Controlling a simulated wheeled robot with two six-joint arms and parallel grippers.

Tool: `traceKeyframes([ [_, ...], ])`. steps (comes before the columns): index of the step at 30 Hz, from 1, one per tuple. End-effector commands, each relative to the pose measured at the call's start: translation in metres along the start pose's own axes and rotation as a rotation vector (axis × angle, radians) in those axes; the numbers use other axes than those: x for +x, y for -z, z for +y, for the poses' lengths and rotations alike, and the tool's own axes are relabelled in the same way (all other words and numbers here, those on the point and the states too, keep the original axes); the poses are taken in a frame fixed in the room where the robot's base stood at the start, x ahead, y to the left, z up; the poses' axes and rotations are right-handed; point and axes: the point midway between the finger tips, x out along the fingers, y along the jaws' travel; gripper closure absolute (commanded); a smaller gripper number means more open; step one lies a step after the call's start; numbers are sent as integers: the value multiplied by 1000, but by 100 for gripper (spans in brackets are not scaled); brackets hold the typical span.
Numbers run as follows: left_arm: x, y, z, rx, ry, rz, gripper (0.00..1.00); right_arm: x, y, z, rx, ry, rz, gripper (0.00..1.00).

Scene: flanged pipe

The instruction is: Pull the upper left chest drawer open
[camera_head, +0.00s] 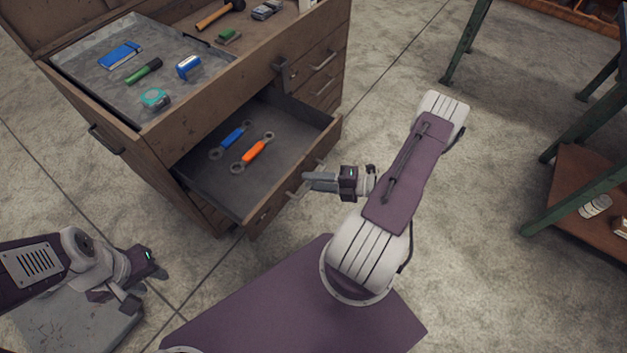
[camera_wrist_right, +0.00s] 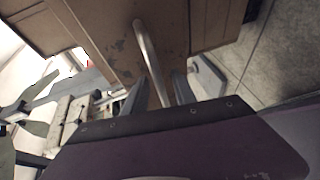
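The brown tool chest (camera_head: 270,88) stands at upper left in the head view. Its upper left drawer (camera_head: 205,183) is pulled well out, with a blue wrench (camera_head: 233,136) and an orange wrench (camera_head: 254,152) inside. My right gripper (camera_head: 306,183) is at the drawer's front. In the right wrist view, the drawer's bar handle (camera_wrist_right: 151,62) runs between my right gripper's fingers (camera_wrist_right: 158,88), with small gaps visible at its sides, so the gripper looks open around it. My left gripper (camera_head: 150,284) is open and empty at lower left, away from the chest.
The chest's top tray (camera_head: 105,60) holds several small items. A side handle (camera_head: 105,140) and more closed drawers (camera_head: 325,62) show on the chest. A green-legged table (camera_head: 572,120) stands at right. The floor between is clear.

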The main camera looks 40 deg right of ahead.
Motion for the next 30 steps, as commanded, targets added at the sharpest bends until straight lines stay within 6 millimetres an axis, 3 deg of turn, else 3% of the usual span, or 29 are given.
traceKeyframes([
  [9, -19, 2, 0, 0, 0, 0, 64, -62, -1, 2, -2, 1, -6, 67],
  [14, -22, 2, 0, 0, 0, 0, 64, -85, -1, 1, -2, 1, -4, 67],
  [30, -22, 2, 0, 0, 0, 0, 64, -90, 0, 0, 0, 0, -1, 67],
])
